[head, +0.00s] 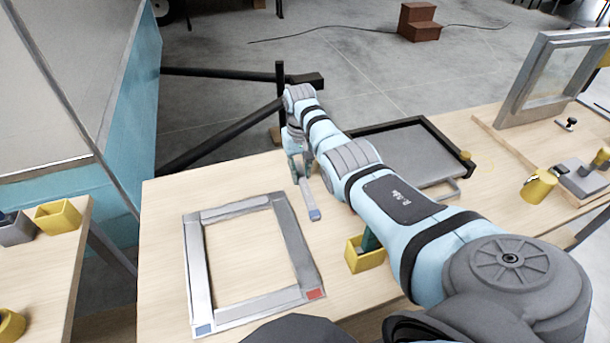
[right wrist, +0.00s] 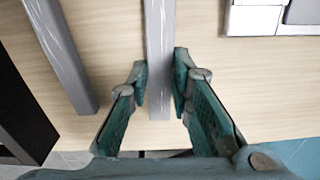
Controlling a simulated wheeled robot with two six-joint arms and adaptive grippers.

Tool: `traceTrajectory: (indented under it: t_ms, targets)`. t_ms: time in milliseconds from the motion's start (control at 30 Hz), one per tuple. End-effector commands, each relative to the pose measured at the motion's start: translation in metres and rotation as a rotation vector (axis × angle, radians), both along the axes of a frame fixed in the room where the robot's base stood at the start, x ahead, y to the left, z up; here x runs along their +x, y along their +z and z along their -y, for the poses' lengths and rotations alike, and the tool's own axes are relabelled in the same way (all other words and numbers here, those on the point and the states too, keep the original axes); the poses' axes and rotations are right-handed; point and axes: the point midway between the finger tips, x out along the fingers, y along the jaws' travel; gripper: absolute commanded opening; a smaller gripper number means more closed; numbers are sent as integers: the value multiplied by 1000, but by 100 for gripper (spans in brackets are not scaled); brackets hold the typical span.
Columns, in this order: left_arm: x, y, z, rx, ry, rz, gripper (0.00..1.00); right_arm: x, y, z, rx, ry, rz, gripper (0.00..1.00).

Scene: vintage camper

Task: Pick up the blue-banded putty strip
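The blue-banded putty strip (head: 308,197) is a thin grey bar lying on the wooden table, its blue end toward me in the head view. My right gripper (head: 298,163) is over its far part. In the right wrist view, my right gripper (right wrist: 158,75) is open with its teal-padded fingers on either side of this strip (right wrist: 159,45). A small gap shows at the left finger; the right finger is at or very near the strip's edge. The blue band is out of that view. My left gripper is not in view.
A second grey strip (right wrist: 62,60) lies to the left in the wrist view. A grey frame (head: 196,270) with blue and red corners lies at left.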

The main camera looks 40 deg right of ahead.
Motion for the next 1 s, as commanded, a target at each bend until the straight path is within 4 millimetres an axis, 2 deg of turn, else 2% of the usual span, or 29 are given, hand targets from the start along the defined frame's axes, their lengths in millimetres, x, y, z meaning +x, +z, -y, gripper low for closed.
traceTrajectory:
  t_ms: [267, 467, 567, 800, 867, 900, 1000]
  targets:
    - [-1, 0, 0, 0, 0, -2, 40, 0, 1, 0, 0, 0, 0, 0]
    - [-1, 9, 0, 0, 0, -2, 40, 1, 21, 0, -1, 0, 2, 0]
    - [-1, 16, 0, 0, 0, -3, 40, 1, 45, 0, -1, 0, 4, 0]
    - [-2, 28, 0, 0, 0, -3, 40, 1, 129, 0, -1, -1, 5, 0]
    - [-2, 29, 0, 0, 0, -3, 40, 1, 148, 0, -1, -1, 4, 0]
    - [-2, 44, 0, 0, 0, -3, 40, 1, 165, 0, 1, -1, 1, 0]
    - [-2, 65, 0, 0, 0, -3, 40, 0, 189, 0, 0, 0, -1, 0]
